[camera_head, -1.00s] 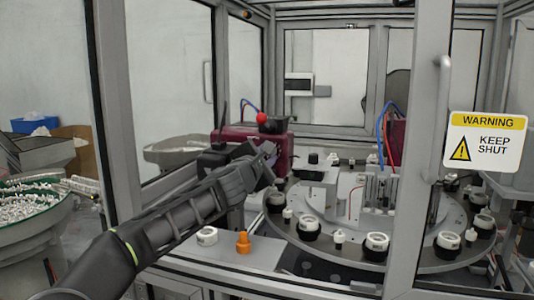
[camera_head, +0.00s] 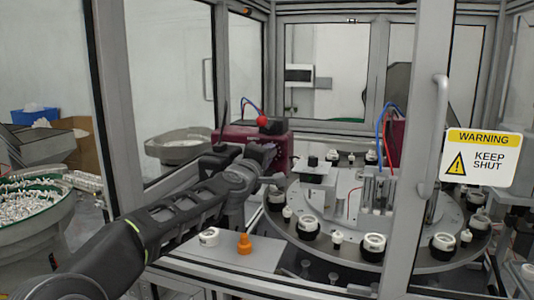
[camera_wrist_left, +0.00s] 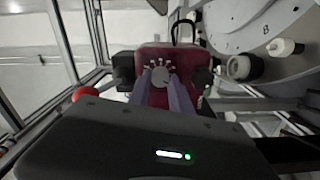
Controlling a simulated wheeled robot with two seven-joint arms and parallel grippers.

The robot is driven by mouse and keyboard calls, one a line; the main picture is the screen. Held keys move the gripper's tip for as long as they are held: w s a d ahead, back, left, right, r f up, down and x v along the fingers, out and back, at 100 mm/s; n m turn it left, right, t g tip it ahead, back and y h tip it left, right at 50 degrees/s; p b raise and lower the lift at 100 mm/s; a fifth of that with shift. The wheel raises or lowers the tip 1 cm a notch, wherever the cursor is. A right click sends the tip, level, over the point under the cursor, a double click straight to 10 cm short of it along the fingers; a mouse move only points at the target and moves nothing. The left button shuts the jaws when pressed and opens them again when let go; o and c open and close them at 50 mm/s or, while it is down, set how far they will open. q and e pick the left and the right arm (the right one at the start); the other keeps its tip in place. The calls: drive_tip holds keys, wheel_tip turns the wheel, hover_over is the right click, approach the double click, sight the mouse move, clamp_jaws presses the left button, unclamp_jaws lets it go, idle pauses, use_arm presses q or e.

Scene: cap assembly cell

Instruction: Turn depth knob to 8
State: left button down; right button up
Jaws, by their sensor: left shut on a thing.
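The depth knob (camera_wrist_left: 160,77) is a small pale round knob on the face of a dark red unit (camera_wrist_left: 155,55) in the left wrist view. Pale marks fan out above it, too small to read. My left gripper (camera_wrist_left: 162,84) is shut on the knob, with one finger on each side of it. In the head view my left gripper (camera_head: 266,158) is at the front of the dark red unit (camera_head: 235,133), and the knob is hidden there. My right gripper is in neither view.
A round indexing table (camera_head: 350,254) with several black-and-white caps stands right of the gripper. A white ring (camera_head: 209,237) and an orange part (camera_head: 244,244) lie on the ledge below my arm. Frame posts (camera_head: 118,110) and the door (camera_head: 418,150) stand near.

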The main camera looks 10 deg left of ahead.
use_arm(q)
drive_tip(key=shift+m, duration=0.6)
drive_tip(key=c, duration=1.2)
unclamp_jaws()
drive_tip(key=shift+o, duration=0.2)
drive_tip(key=s+b, duration=0.2)
drive_tip(key=s, duration=0.5)
drive_tip(key=shift+s+a, duration=0.25)
drive_tip(key=shift+s, duration=0.15)
